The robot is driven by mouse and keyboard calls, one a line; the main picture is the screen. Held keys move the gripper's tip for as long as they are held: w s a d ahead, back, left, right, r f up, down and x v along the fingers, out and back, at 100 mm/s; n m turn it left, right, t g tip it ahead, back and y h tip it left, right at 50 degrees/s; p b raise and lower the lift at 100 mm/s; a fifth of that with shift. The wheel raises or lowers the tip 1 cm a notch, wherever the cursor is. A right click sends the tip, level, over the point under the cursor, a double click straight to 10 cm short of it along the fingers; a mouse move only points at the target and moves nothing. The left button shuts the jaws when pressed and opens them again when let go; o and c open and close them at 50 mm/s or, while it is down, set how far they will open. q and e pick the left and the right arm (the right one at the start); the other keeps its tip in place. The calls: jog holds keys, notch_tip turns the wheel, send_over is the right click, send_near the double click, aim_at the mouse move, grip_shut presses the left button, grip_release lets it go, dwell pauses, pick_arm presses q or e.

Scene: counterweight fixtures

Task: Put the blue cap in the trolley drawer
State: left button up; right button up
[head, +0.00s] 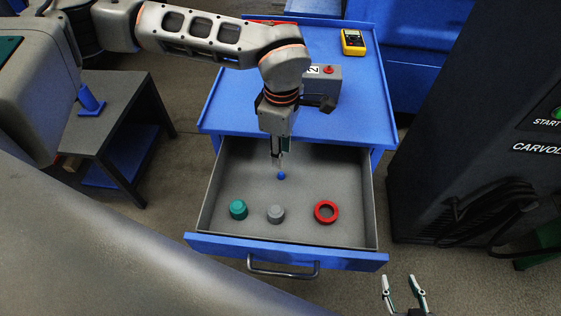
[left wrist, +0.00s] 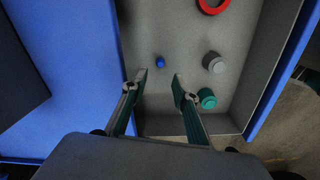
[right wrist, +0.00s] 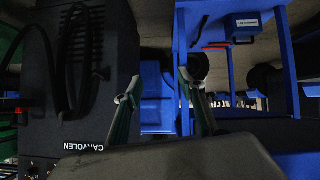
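The trolley drawer (head: 345,190) is pulled open, its grey interior facing up. A small round blue thing, which looks like the blue cap (head: 281,176), is in the drawer's rear middle. In the left wrist view the blue cap (left wrist: 160,62) shows beyond my fingertips, with none of them touching it. My left gripper (head: 279,163) points down into the drawer, just above the blue cap. The left wrist view shows its fingers (left wrist: 157,84) apart and empty. My right gripper (head: 403,283) is open and empty, to the right of the drawer front; its fingers (right wrist: 156,88) are spread.
A teal cap (head: 238,210), a grey cap (head: 275,214) and a red ring (head: 326,211) lie nearer the drawer front. A grey box with a red button (head: 322,82) and a yellow meter (head: 353,42) stand on the trolley top. A dark cabinet (head: 455,150) is at right.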

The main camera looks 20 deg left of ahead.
pick_arm(q)
jog(key=shift+r, duration=2.15)
pick_arm(e)
jog(key=shift+s+a+f, duration=0.1)
jog(key=shift+s+f, duration=0.15)
jog(key=shift+s, duration=0.3)
jog(key=shift+w+r, duration=0.2)
jog(key=shift+w, duration=0.05)
